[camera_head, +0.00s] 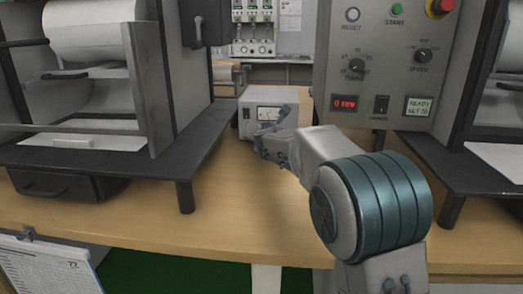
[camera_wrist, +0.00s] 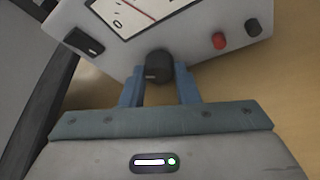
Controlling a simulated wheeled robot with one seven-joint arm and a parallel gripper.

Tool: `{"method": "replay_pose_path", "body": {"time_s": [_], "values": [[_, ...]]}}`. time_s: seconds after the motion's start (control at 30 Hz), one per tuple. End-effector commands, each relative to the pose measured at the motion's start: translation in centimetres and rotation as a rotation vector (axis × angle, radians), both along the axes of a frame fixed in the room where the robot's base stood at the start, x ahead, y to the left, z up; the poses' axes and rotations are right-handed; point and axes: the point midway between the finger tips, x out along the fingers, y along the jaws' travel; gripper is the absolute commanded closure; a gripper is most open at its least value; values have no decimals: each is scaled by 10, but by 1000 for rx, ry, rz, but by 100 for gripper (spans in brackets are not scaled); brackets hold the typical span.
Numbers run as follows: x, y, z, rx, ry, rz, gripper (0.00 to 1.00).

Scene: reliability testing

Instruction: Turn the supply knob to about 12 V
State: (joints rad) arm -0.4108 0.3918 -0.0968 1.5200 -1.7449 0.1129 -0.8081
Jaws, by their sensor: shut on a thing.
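The power supply (camera_head: 256,106) is a small light grey box with a meter, standing on the wooden bench in the head view. It fills the top of the wrist view (camera_wrist: 200,58), tilted in the picture. Its black round knob (camera_wrist: 158,68) sits below the meter (camera_wrist: 135,12), whose needle shows only in part. My gripper (camera_wrist: 158,76) has its blue fingers on either side of the knob and is shut on it. In the head view my gripper (camera_head: 262,143) is at the front of the supply, and the knob is hidden behind it.
A black switch (camera_wrist: 83,41) and red (camera_wrist: 219,41) and black (camera_wrist: 253,27) terminals flank the knob. Grey machines stand left (camera_head: 160,75) and right, the right one with a control panel (camera_head: 390,60). Bare bench (camera_head: 130,210) lies in front. A clipboard (camera_head: 50,268) hangs lower left.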

Motion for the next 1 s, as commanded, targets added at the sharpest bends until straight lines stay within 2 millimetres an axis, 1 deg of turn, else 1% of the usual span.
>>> {"method": "replay_pose_path", "body": {"time_s": [0.03,0.2,0.4,0.97,1.0], "values": [[0,-1,-7,30,-2,-1,95],[0,-1,-6,116,-3,0,95],[0,-1,-4,181,-5,0,95],[0,-1,-2,208,-5,0,95],[0,-1,-2,208,-5,0,66]]}}
